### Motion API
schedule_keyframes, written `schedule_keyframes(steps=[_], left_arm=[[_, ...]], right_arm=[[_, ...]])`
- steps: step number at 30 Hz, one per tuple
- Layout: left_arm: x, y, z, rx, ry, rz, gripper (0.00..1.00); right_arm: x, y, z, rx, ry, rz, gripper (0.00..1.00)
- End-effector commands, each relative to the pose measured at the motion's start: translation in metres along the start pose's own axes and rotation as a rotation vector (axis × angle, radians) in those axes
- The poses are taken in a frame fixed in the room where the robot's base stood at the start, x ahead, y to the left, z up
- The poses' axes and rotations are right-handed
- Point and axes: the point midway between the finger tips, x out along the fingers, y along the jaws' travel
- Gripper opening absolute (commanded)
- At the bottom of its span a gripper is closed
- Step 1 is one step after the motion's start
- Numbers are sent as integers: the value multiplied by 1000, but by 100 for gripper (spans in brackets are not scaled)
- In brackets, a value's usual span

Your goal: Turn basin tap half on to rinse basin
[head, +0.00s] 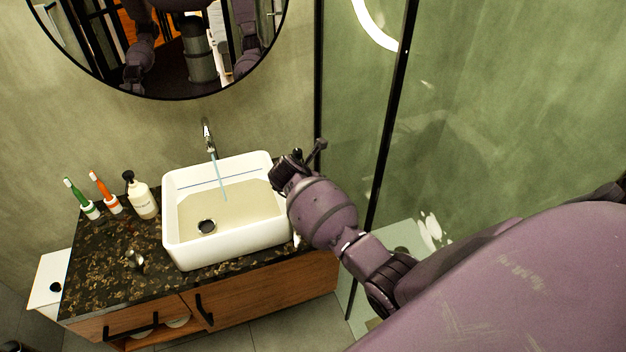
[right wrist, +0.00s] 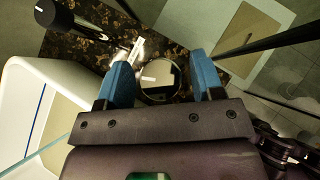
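The chrome tap (head: 207,138) sticks out from the wall above the white basin (head: 172,240). A thin blue stream of water (head: 218,180) runs from it into the basin. The basin wall also shows at the left of the right wrist view (right wrist: 28,88). My right gripper (right wrist: 160,78) is at the basin's right side, over the counter, pointing down. Its blue fingers are open on either side of a round, shiny disc (right wrist: 160,80). I cannot tell whether they touch it. In the head view my right arm hides the disc. My left gripper is not in view.
A dark cylinder (right wrist: 62,18) lies near my right gripper. A black-framed glass screen (head: 392,130) stands to the right, close to my arm.

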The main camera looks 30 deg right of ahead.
Motion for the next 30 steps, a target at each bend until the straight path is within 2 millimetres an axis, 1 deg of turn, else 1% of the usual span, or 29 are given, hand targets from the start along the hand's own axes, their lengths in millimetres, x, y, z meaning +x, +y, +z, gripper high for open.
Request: schedule_keyframes(steps=[1, 8, 20, 30], left_arm=[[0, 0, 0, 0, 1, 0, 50], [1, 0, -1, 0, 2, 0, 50], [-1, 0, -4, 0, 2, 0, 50], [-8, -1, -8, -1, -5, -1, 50]], right_arm=[[0, 0, 0, 0, 0, 0, 53], [0, 0, 0, 0, 0, 0, 18], [-1, 0, -1, -26, 4, 30, 17], [-2, -1, -1, -129, 4, 130, 17]])
